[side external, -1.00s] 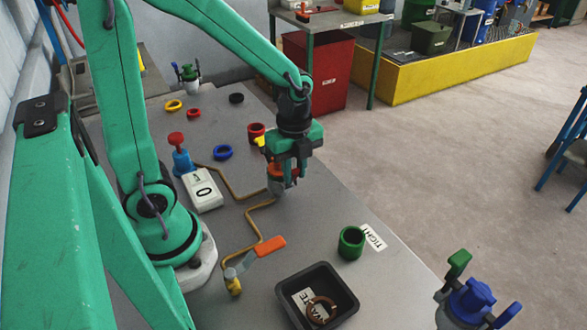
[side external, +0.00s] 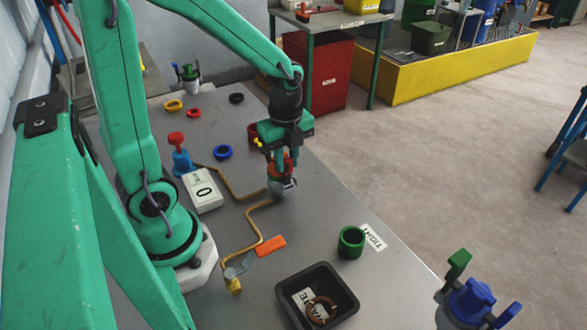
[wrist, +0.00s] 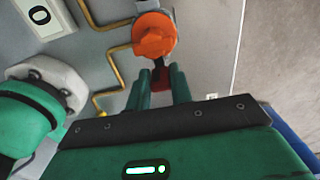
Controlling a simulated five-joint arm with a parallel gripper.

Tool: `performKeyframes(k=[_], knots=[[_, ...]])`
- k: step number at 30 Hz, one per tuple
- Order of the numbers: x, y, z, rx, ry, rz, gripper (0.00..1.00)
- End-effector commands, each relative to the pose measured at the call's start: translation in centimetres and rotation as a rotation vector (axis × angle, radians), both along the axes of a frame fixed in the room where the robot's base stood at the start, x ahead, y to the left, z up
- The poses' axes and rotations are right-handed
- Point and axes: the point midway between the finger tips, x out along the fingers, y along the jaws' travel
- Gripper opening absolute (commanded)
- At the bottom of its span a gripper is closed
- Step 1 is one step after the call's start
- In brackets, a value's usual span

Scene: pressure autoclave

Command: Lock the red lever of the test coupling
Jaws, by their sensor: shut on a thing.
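The test coupling stands at the end of the brass pipe, with a grey lower body (side external: 278,189) and an orange-red upper part. In the wrist view its round orange cap (wrist: 153,36) shows ahead of the fingers. My gripper (side external: 281,163) points down over the coupling and hides much of it in the side view. In the wrist view my two green fingers (wrist: 160,88) are closed around a dark red piece, the red lever (wrist: 160,77), just below the orange cap. Most of the lever is hidden, so its exact angle cannot be told.
A white gauge box (side external: 203,192) reads 0. An orange-handled valve (side external: 268,247) sits on the pipe, nearer the camera. A red ring is partly behind my gripper.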

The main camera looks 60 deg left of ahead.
Motion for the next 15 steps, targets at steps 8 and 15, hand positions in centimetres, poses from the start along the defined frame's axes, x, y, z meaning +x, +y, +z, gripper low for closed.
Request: performKeyframes(k=[8, 15], knots=[[-0.02, 0.12, -0.08, 0.000, 0.000, 0.005, 0.44], [0.00, 0.06, -0.03, 0.000, 0.000, 0.003, 0.44]])
